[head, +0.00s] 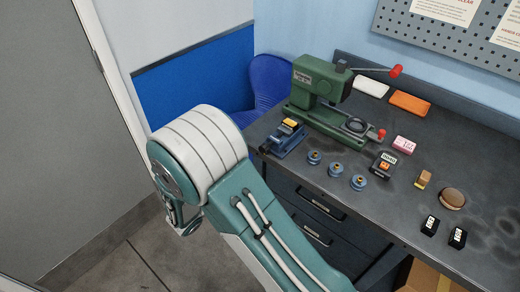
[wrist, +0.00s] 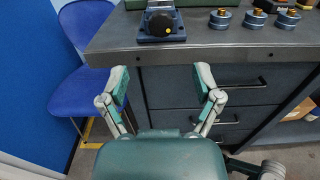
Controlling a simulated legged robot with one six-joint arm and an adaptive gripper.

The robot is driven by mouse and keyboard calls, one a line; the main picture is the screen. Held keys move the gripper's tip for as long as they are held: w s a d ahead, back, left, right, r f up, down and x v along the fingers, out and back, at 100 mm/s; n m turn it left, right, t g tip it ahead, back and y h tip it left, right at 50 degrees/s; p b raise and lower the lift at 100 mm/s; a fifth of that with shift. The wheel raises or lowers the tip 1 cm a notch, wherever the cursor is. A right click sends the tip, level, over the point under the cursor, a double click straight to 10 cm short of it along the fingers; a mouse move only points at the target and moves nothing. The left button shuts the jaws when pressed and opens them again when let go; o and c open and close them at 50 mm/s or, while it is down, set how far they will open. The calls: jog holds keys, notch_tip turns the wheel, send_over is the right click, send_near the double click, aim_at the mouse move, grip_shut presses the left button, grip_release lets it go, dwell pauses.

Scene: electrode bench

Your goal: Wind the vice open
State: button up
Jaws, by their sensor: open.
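A small blue vice (head: 284,140) stands at the near left corner of the bench, with a yellow-orange piece at its top. In the wrist view the vice (wrist: 162,28) is at the top centre, close to the bench's front edge, and its upper part is cut off. A dark round part faces me at its front; I cannot make out a handle or how wide its jaws stand. My gripper (wrist: 161,82) is open and empty, apart from the vice and in front of the bench edge. In the head view my own arm hides most of it.
A green press (head: 320,85) with red-knobbed levers stands behind the vice. Several blue round cells (head: 336,170) sit to its right, with small blocks and a brown disc (head: 452,198) farther right. The grey bench (head: 400,235) has drawers below. A blue chair (head: 268,82) stands left.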

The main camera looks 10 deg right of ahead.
aim_at(262, 152)
jog(key=x, duration=1.1)
jog(key=shift+a, duration=0.1)
grip_shut()
